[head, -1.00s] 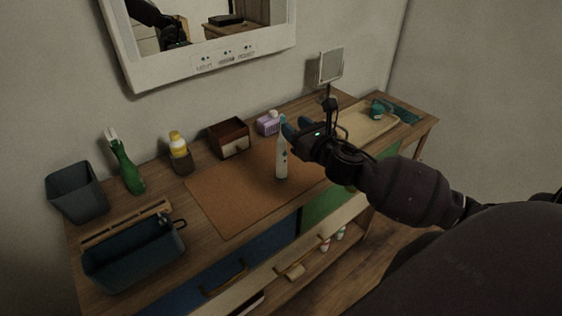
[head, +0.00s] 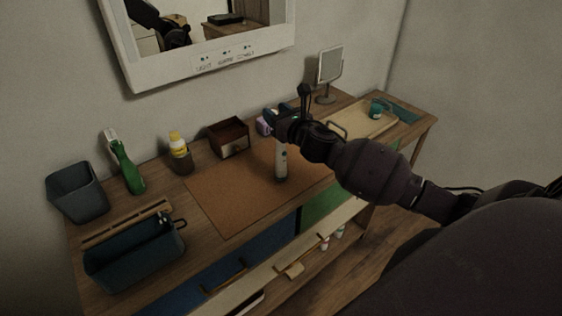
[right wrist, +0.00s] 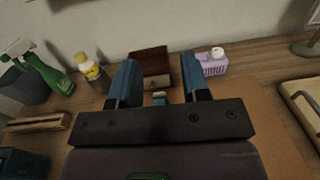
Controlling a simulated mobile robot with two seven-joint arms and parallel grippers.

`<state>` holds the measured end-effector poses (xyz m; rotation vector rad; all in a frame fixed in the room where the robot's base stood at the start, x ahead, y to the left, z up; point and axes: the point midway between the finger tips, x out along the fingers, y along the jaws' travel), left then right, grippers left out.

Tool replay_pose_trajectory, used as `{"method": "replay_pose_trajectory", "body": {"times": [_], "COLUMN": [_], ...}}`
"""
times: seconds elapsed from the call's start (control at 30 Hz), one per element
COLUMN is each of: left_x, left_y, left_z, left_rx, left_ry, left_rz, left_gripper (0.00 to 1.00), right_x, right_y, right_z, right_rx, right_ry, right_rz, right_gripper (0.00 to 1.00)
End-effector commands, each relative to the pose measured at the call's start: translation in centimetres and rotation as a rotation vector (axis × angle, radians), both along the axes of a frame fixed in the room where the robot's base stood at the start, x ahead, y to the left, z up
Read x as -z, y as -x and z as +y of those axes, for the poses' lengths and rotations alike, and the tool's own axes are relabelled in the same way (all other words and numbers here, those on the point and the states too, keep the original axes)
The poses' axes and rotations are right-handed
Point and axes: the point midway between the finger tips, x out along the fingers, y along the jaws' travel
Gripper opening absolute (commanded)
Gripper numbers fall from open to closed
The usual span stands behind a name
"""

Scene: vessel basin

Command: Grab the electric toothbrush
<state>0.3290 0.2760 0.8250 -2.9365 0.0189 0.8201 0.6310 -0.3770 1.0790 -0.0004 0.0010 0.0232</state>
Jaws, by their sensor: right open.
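The electric toothbrush (head: 281,165) stands upright on the brown mat (head: 232,192), white-bodied, with its top hidden behind my right gripper in the head view. My right gripper (head: 270,118) is at the height of the brush's upper end. In the right wrist view, my right gripper's blue fingers (right wrist: 160,88) are open and apart. A small teal and white piece, apparently the toothbrush head (right wrist: 159,97), shows between them near the palm. I cannot tell whether a finger touches it. My left gripper is not in view.
A purple container (right wrist: 212,63) stands behind to the right. A tray (head: 362,124) and a mirror on a stand (head: 329,70) are farther right.

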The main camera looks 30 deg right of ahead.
Motion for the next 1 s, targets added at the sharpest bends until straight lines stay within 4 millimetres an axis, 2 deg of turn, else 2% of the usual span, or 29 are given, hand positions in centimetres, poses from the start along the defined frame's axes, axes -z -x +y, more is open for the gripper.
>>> {"method": "replay_pose_trajectory", "body": {"times": [0.07,0.3,0.37,0.77,0.87,1.0], "left_x": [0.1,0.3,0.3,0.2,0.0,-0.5], "left_y": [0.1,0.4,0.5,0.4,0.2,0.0], "left_z": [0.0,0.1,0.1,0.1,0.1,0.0], "left_rx": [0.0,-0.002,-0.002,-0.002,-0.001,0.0], "left_ry": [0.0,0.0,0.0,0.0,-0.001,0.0], "left_rz": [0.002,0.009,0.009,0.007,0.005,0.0], "left_gripper": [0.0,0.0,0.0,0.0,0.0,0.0], "right_x": [0.0,0.0,0.0,-0.2,-0.7,-2.6], "right_y": [0.0,0.0,0.0,0.0,0.0,0.0], "right_z": [0.0,0.0,0.0,0.0,-0.1,0.0], "right_rx": [0.0,0.0,0.0,0.0,0.0,-0.001], "right_ry": [0.0,0.0,0.0,0.0,0.002,0.003], "right_rz": [0.0,0.0,0.0,-0.001,-0.003,-0.006], "right_gripper": [0.43,0.07,0.0,0.0,0.0,0.0]}}
